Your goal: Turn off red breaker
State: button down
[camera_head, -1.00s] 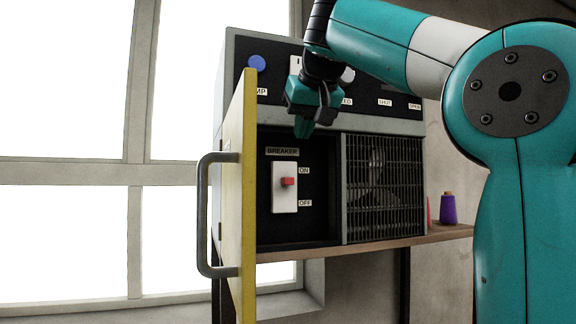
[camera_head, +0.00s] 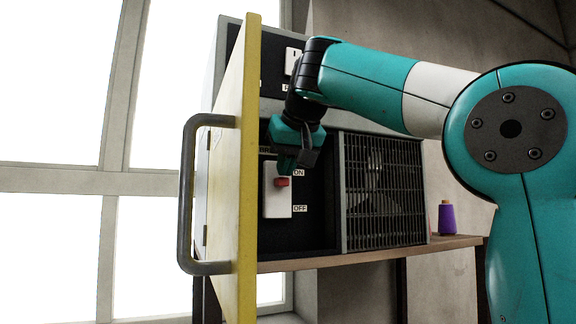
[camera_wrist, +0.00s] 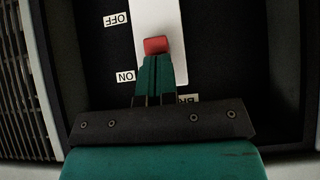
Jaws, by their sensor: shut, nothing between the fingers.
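The red breaker switch (camera_head: 282,182) sits on a white plate (camera_head: 276,204) inside the dark compartment, between the ON label above and the OFF label below. In the wrist view the red switch (camera_wrist: 157,45) is just beyond my fingertips, and that picture is upside down, with OFF at the top. My gripper (camera_head: 287,168) is shut and empty, pointing down at the upper side of the switch, on the ON side. In the wrist view my gripper (camera_wrist: 157,62) looks very close to or touching the switch; I cannot tell which.
The yellow door (camera_head: 242,180) stands open at the left, with a grey handle (camera_head: 186,200). A fan grille (camera_head: 384,190) is right of the breaker. A purple spool (camera_head: 446,218) stands on the wooden shelf (camera_head: 370,252). Windows are behind on the left.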

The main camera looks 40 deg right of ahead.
aim_at(281, 182)
jog(key=shift+f, duration=0.1)
notch_tip(281, 182, down, 3)
jog(key=b, duration=0.3)
jog(key=shift+f, duration=0.1)
